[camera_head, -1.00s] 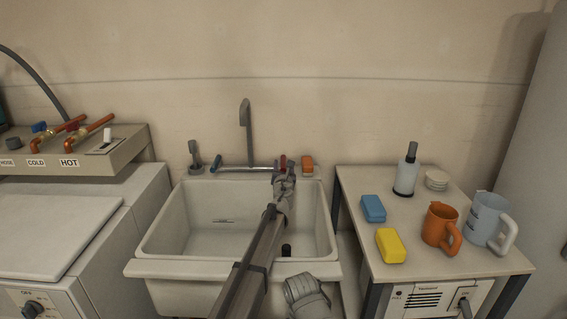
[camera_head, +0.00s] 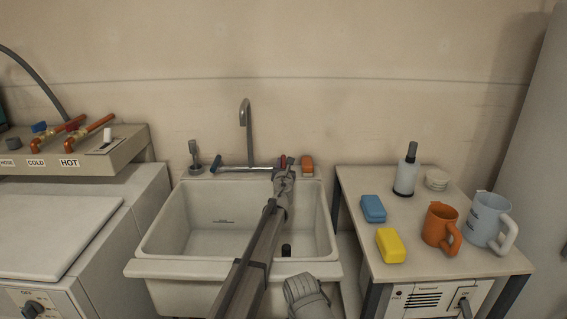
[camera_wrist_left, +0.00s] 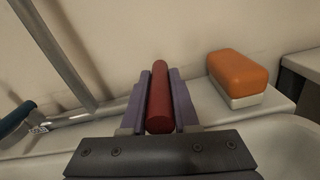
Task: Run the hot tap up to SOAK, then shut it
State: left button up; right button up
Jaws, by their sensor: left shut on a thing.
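The sink tap (camera_head: 248,130) has a tall grey spout, a blue handle (camera_head: 216,163) on the left and a red handle (camera_head: 282,160) on the right. My left gripper (camera_head: 287,165) reaches over the sink to the red handle. In the left wrist view the red handle (camera_wrist_left: 160,95) stands between the purple finger pads, and the gripper (camera_wrist_left: 160,100) is shut on it. The white sink (camera_head: 190,240) has a small dark mark on its back wall, too small to read. I see no clear water stream or level.
An orange-and-white sponge (camera_wrist_left: 238,78) lies on the rim just right of the red handle. A black drain piece (camera_head: 286,250) is in the basin. Mugs, a bottle and blue and yellow blocks stand on the right table (camera_head: 420,270). HOT and COLD pipe valves (camera_head: 75,135) are at left.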

pick_arm(q)
grip_shut()
jog(key=shift+a+m+h, duration=0.4)
jog(key=shift+m+h, duration=0.2)
jog(key=shift+h, duration=0.3)
jog(key=shift+m+h, duration=0.7)
jog(key=shift+h, duration=0.4)
jog(key=shift+w+a+m+g+h, duration=0.15)
jog(key=shift+a+m+g+h, duration=0.2)
jog(key=shift+h, duration=0.25)
jog(key=shift+w+a+m+g+h, duration=0.1)
jog(key=shift+m+g+h, duration=0.15)
jog(key=shift+m+h, duration=0.7)
jog(key=shift+h, duration=0.25)
